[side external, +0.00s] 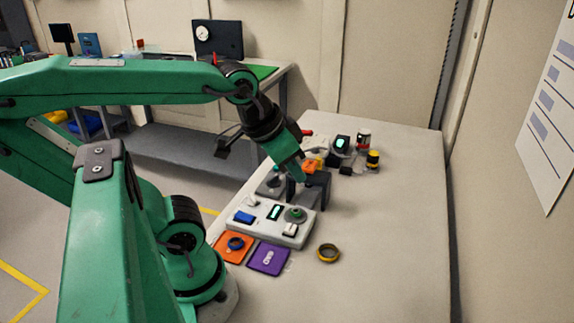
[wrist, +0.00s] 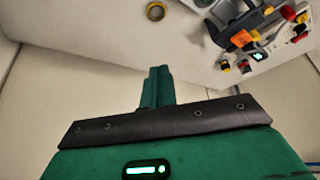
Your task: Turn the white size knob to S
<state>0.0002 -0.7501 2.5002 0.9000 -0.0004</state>
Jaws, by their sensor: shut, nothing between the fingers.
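A pale control panel (side external: 262,234) lies on the table, with a blue switch, a lit display and a green round knob on top. A small white piece (side external: 252,200) at its back left may be the white size knob; I cannot make out any S mark or its pointing. My gripper (side external: 301,176) is shut and empty, pointing down above the table behind the panel, close to a dark bracket. In the wrist view its closed green fingers (wrist: 158,72) point at bare surface, with the devices off to the upper right.
A dark bracket (side external: 317,190) stands behind the panel. An orange mat (side external: 226,254), a purple mat (side external: 268,260) and a yellow-brown ring (side external: 328,253) lie in front. Another lit device (side external: 342,143) and a yellow-and-black button (side external: 373,159) stand farther back. The table's right side is clear.

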